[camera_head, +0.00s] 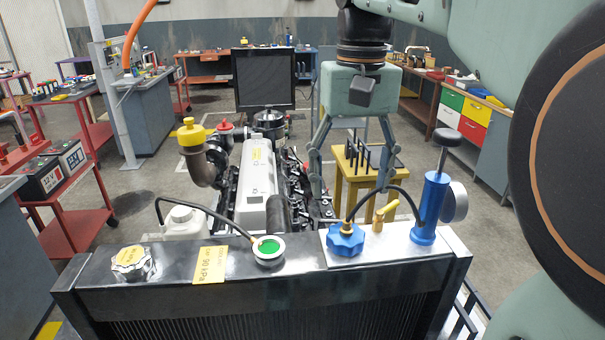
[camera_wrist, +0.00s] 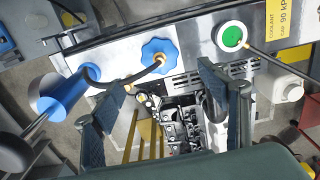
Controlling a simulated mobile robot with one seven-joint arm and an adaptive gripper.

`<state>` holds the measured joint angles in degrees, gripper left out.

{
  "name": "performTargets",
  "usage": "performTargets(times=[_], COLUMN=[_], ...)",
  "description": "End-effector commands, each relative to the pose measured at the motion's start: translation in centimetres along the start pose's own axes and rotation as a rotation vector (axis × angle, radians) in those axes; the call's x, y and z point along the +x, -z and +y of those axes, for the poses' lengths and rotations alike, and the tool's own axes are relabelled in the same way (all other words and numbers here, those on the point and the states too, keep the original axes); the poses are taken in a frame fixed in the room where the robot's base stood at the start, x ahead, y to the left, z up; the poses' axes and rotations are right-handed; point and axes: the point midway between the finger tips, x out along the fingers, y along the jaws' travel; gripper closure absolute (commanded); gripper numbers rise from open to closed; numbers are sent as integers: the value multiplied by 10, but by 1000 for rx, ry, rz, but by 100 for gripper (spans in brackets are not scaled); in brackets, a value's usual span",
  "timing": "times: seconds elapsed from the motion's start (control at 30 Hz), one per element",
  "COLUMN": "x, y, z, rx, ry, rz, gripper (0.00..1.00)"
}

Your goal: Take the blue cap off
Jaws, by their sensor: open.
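The blue cap (camera_head: 345,239), a lobed knob with a brass fitting on top, sits on a silver plate at the right of the radiator's top. A black hose (camera_head: 388,190) runs from its fitting to a blue hand pump (camera_head: 431,205) with a gauge. My gripper (camera_head: 352,188) is open and empty, pointing down above and behind the cap, clear of it. In the wrist view, the blue cap (camera_wrist: 160,54) lies beyond the fingertips, between the lines of the two spread fingers. The blue pump (camera_wrist: 62,95) is at the left there.
On the radiator top (camera_head: 220,262) are a silver cap (camera_head: 132,262), a yellow label and a round green-centred fitting (camera_head: 269,249) with a hose. The engine (camera_head: 255,180) lies behind.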

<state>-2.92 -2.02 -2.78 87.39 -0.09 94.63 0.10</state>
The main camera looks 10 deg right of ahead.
Motion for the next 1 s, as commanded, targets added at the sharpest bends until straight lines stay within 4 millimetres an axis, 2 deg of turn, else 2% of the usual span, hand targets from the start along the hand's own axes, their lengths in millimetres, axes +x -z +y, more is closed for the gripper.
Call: performTargets(times=[0.83,0.87,1.0], x=[91,85,84], y=[0,0,0], z=[0,0,0], rx=[1,1,1], ry=[0,0,0], rz=[0,1,0], gripper=[32,32,32])
